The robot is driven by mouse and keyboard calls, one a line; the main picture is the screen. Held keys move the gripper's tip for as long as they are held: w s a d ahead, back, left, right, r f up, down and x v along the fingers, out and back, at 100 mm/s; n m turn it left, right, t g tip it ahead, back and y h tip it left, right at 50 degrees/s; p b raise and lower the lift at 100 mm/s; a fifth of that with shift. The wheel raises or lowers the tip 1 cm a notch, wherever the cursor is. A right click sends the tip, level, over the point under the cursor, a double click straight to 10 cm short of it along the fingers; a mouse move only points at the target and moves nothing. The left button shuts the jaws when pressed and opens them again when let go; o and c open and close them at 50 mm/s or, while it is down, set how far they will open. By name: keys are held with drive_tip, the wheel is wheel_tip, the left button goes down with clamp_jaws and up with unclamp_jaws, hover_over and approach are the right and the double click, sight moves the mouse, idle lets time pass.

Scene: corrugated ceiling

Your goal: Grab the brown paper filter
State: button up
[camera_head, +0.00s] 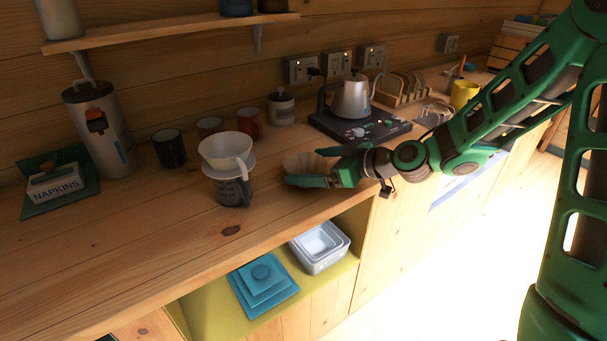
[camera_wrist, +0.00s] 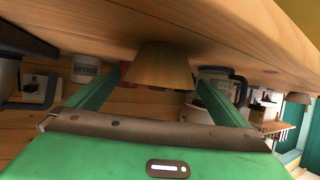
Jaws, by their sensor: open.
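The brown paper filter (camera_head: 302,162) stands on the wooden counter, right of the white dripper (camera_head: 227,150) that sits on a dark mug. It is pale and cone-shaped, partly hidden by my gripper. My gripper (camera_head: 312,168) is open at the filter, with one green finger on its near side and one toward its far side. In the wrist view, which is upside down, the filter (camera_wrist: 163,68) sits between the spread fingers of my gripper (camera_wrist: 160,77). I cannot tell whether either finger touches it.
Several mugs and a sugar jar (camera_head: 281,107) line the back. The counter's front edge (camera_head: 285,228) is close to my gripper. The left front counter is clear.

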sight(292, 165)
drive_tip(key=shift+x, duration=3.05)
drive_tip(key=shift+r, duration=0.15)
drive_tip(key=c, duration=1.1)
